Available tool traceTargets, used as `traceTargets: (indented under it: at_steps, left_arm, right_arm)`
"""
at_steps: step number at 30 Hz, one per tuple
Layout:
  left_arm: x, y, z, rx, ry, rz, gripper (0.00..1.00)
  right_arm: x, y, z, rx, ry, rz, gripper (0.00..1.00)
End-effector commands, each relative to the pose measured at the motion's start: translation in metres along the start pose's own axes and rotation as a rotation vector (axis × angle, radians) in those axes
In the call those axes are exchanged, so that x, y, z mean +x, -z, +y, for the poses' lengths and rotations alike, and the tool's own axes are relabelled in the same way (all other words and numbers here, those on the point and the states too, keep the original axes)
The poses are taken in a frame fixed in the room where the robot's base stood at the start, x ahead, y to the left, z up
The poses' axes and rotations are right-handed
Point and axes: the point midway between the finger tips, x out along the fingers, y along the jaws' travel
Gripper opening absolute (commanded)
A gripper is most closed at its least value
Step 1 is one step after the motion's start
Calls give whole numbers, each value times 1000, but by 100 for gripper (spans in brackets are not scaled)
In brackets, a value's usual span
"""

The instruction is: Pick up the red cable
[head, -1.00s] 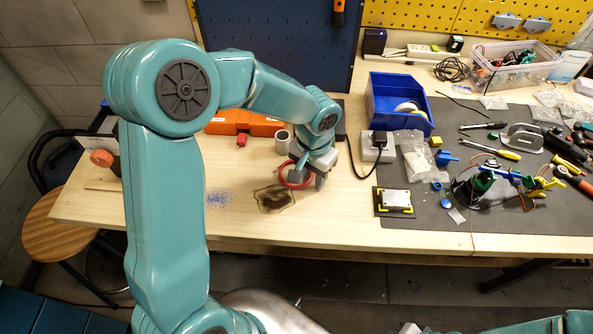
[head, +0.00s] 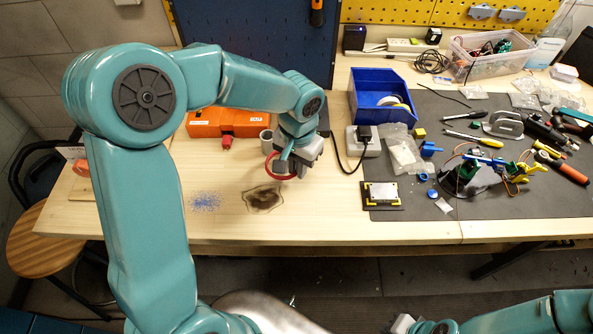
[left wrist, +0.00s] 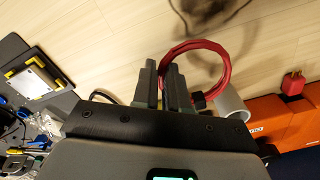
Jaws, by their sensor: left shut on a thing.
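The red cable (head: 267,168) is a coiled loop at the middle of the bench, beside a grey cup. It also shows in the left wrist view (left wrist: 229,66) as a ring running to the finger pads. My left gripper (head: 290,164) points down at the cable; its fingers (left wrist: 161,68) are close together and shut on the loop's near side. Part of the loop is hidden by the fingers. I cannot tell whether the loop is clear of the bench. My right arm shows only at the bottom right edge; its gripper end (head: 402,324) is mostly cut off.
The grey cup (head: 266,141) and an orange case (head: 229,123) stand close behind the cable. A white power block (head: 362,142) and blue bin (head: 381,95) stand right. The bench front is largely clear.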

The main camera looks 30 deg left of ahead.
Motion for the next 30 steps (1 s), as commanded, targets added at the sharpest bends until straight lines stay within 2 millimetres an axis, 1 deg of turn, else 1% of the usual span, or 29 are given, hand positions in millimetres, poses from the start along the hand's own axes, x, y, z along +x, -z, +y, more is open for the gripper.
traceTargets:
  at_steps: [1,5,9,12,15,18,21,24,30]
  left_arm:
    - [-13,1,0,0,0,7,0]
    - [-49,2,0,0,0,8,0]
    - [-93,1,1,1,-1,8,0]
    - [-121,1,1,1,-1,6,0]
    - [-143,1,0,1,-1,5,0]
    - [-158,0,1,2,-1,2,0]
    - [-167,0,0,1,0,1,0]
    - [-171,0,0,1,0,0,0]
    - [-171,0,0,1,0,0,0]
  right_arm:
    - [0,0,0,0,0,0,0]
    - [1,0,0,0,0,0,0]
    - [1,0,0,0,0,0,0]
    - [0,0,0,0,0,0,0]
    - [-1,0,0,0,0,0,0]
    - [-2,0,-1,0,0,0,0]
    - [-3,0,-1,0,0,0,0]
    - [-3,0,-1,0,0,0,0]
    - [-3,0,-1,0,0,0,0]
